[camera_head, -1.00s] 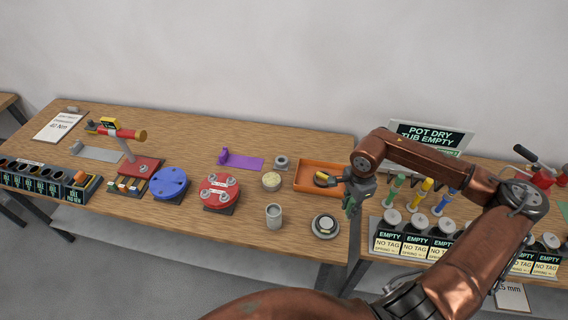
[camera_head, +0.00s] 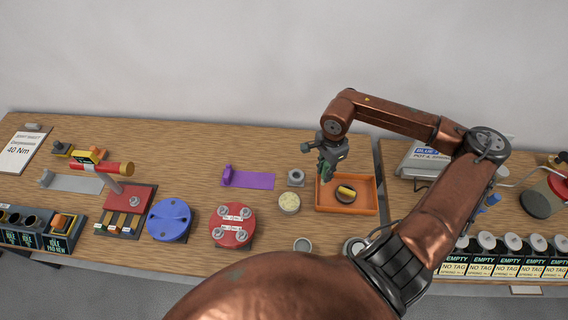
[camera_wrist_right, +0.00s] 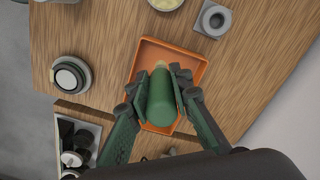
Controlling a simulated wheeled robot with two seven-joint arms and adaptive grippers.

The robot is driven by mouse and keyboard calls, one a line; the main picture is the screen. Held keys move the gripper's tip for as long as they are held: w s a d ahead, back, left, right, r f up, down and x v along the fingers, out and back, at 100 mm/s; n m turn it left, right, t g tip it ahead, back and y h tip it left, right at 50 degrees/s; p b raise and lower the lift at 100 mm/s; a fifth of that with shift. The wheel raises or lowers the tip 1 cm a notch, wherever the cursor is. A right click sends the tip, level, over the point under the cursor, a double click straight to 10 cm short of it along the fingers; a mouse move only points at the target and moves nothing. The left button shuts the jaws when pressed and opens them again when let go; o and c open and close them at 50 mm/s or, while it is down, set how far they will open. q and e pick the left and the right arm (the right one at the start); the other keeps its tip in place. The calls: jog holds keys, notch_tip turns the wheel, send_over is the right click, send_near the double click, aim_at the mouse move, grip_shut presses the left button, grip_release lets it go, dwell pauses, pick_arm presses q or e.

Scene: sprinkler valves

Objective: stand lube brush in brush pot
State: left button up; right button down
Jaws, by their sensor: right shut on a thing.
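My right gripper (camera_head: 325,172) is over the left back part of the orange tray in the head view. In the right wrist view the gripper (camera_wrist_right: 160,98) is shut on a green cylinder (camera_wrist_right: 160,100), which looks like the handle of the lube brush. A small pale tip shows beyond it; I cannot tell whether it is bristles. A small grey cup (camera_head: 303,245), likely the brush pot, stands near the table's front edge, partly covered by my arm. It is apart from the gripper. My left gripper is not in view.
The orange tray (camera_head: 376,196) holds a dark round piece with a yellow bar (camera_head: 346,192). A cream-filled tub (camera_head: 289,203) and a grey ring block (camera_head: 296,177) stand left of it. Red (camera_head: 233,226) and blue (camera_head: 170,220) flanged discs lie farther left. My arm covers the right side.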

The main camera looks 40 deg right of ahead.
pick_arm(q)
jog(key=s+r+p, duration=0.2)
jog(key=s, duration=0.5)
pick_arm(e)
jog(key=w+f+p, duration=0.1)
jog(key=w+f, duration=0.3)
jog(key=w+a+f+p, duration=0.1)
jog(key=w+f, duration=0.7)
jog(key=w, duration=0.1)
jog(key=shift+a+f+p, duration=0.2)
jog(key=shift+a+p, duration=0.1)
jog(key=shift+p, duration=0.1)
jog(key=shift+s+d+f, duration=0.15)
jog(key=shift+f, duration=0.25)
jog(key=c, duration=1.9)
grip_release()
jog(key=shift+r, duration=0.1)
jog(key=shift+c, duration=0.2)
jog(key=shift+o, duration=0.7)
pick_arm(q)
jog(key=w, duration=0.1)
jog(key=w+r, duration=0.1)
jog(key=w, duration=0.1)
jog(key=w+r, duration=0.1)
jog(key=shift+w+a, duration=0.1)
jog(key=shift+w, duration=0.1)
pick_arm(e)
jog(key=shift+o, duration=0.3)
